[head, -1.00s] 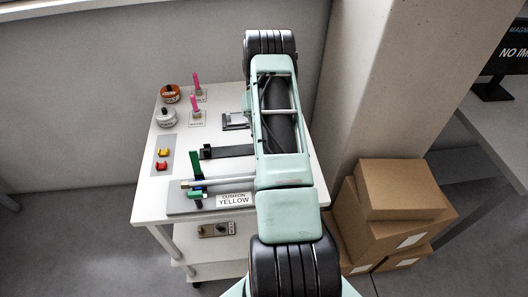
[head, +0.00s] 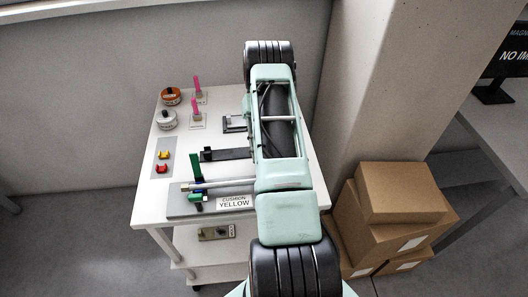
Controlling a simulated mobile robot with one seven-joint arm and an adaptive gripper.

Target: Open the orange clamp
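No clamp that is clearly orange shows. A round tin with an orange-brown top and dark knob (head: 172,96) stands at the back left of the white cart (head: 165,205). At the cart's front, a grey plate labelled "CUSHION YELLOW" (head: 180,208) bears a fixture with an upright green handle (head: 197,167), a silver rod (head: 228,183) and small blue and green parts. A black bar (head: 226,154) lies behind it, its right end hidden by my arm. My arm covers the right part of the cart. My gripper is not visible.
A grey-white tin (head: 167,120), two pink upright pieces (head: 197,84) (head: 196,106), and red and yellow blocks (head: 162,162) occupy the cart's left side. A metal bracket (head: 234,123) is beside my arm. Cardboard boxes (head: 400,215) and a wall pillar stand to the right.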

